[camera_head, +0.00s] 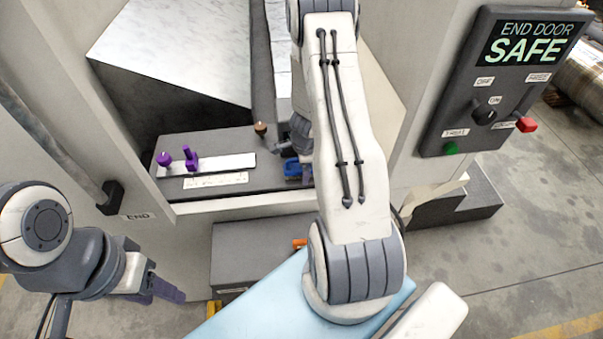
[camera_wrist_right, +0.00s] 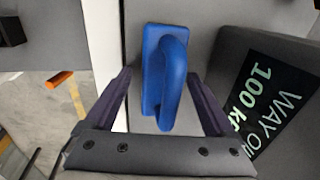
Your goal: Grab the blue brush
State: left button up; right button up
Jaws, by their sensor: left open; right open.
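The blue brush (camera_head: 291,167) lies on the dark ledge of the machine opening, partly hidden by my right arm in the head view. In the right wrist view the brush (camera_wrist_right: 152,75) shows its flat blue block and raised handle. My right gripper (camera_wrist_right: 158,85) is open, with one dark finger on each side of the brush. I cannot tell whether the fingers touch it. In the head view the right gripper is mostly hidden behind its arm. My left gripper (camera_head: 168,291) is open and empty at the lower left, away from the ledge.
Purple knobs (camera_head: 190,158) stand on a white strip left of the brush. A brown-topped knob (camera_head: 260,129) stands behind. A dark block with "100 kg" lettering (camera_wrist_right: 262,95) is close to the right finger. A control panel (camera_head: 500,80) hangs at the right. An orange piece (camera_wrist_right: 60,79) lies lower down.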

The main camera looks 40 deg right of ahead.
jog(key=shift+r, duration=0.1)
grip_shut()
